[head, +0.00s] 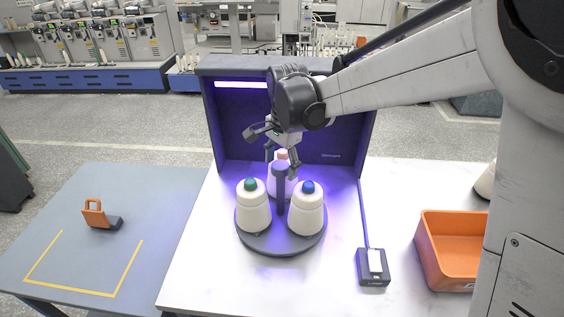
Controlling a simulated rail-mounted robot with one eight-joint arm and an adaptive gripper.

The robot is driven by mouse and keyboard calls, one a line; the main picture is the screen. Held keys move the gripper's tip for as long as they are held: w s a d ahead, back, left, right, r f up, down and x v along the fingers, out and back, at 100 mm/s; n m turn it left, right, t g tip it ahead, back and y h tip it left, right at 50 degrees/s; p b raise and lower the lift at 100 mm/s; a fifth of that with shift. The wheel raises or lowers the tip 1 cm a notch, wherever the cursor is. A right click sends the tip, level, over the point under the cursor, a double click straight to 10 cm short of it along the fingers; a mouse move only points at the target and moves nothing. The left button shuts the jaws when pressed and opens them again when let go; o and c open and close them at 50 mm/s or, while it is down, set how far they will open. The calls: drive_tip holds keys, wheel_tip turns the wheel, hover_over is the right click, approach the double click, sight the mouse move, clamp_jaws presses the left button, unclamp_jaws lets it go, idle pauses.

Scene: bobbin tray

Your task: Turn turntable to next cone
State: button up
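The dark round turntable (281,245) stands on the white table. It carries three white cones around a dark upright post (280,190). The front left cone (253,212) has a green tip, and the front right cone (306,215) has a blue tip. The back cone (290,186) has an orange-pink tip and is partly hidden behind the post. My gripper (281,160) points down over the turntable, near the post's top and the back cone's tip. Its fingers are spread apart, one on each side. I cannot tell whether they touch anything.
A dark booth (340,150) with a purple light strip stands behind the turntable. A small dark box with a white top (374,266) sits to the right, then an orange bin (452,262). On the blue-grey table at left are an orange-handled tool (97,215) and a yellow outline.

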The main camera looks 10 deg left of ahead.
wheel_tip(320, 180, up, 12)
drive_tip(key=shift+s+d, duration=0.35)
drive_tip(key=shift+d, duration=0.05)
idle(0.4)
drive_tip(key=s+d+n+t+b, duration=0.1)
drive_tip(key=s+d+n+t, duration=0.1)
drive_tip(key=s+d, duration=0.45)
drive_tip(key=s+d+n+t+b, duration=0.15)
drive_tip(key=s+d, duration=0.25)
drive_tip(key=d, duration=0.6)
drive_tip(key=s+d+f+n+t+b, duration=0.3)
drive_tip(key=s+d+f+n, duration=0.1)
drive_tip(key=s+d+f, duration=0.5)
drive_tip(key=s+d, duration=0.1)
drive_tip(key=s, duration=0.1)
drive_tip(key=shift+s+d+h, duration=0.2)
drive_tip(key=shift+s+h, duration=0.2)
